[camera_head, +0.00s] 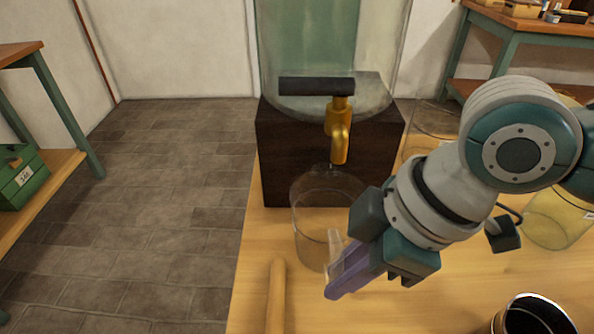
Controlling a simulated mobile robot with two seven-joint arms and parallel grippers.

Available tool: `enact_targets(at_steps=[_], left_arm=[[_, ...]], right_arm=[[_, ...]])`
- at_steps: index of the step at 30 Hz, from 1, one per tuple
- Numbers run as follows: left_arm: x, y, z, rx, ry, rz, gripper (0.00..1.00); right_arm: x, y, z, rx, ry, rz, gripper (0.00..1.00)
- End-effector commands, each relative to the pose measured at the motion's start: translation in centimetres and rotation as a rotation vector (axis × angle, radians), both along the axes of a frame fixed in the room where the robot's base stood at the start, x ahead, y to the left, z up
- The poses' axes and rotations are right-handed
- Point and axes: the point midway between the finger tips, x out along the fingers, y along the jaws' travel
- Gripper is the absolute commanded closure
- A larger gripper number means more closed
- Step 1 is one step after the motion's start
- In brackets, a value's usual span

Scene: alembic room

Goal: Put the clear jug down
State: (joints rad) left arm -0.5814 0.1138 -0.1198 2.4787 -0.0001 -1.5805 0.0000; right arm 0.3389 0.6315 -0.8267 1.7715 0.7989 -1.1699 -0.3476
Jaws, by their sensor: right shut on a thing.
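The clear jug (312,222) is upright in front of the dark wooden block, just below the brass tap (339,140). My right gripper (340,275) reaches in from the right, its purple fingers shut at the near right side of the jug. The exact grip on the jug is partly hidden by the fingers and hand. I cannot tell whether the jug's base touches the wooden table (262,240). My left gripper is not in view.
A large glass vessel (375,60) stands on the dark block (285,150). A wooden rod (276,295) lies at the front left. A dark cup (535,318) and a yellowish glass container (550,225) stand on the right. Bare tabletop lies at the front centre.

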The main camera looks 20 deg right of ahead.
Motion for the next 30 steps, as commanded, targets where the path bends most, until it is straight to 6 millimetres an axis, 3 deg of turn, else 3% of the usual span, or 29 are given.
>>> enact_targets(at_steps=[8,9,17,25,30], left_arm=[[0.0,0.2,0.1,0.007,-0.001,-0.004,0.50],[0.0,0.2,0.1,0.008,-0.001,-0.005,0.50],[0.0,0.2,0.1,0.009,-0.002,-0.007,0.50],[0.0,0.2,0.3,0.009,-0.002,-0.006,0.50],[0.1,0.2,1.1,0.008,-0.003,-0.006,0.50]], right_arm=[[0.1,0.0,-0.1,0.001,-0.003,0.000,1.00],[0.0,0.0,-0.1,0.000,-0.001,0.000,0.80],[0.0,0.0,-0.1,0.000,-0.001,0.000,0.52],[0.0,0.0,0.2,0.000,-0.001,0.000,0.52],[-0.3,-0.8,2.4,-0.001,-0.004,-0.001,0.52]])
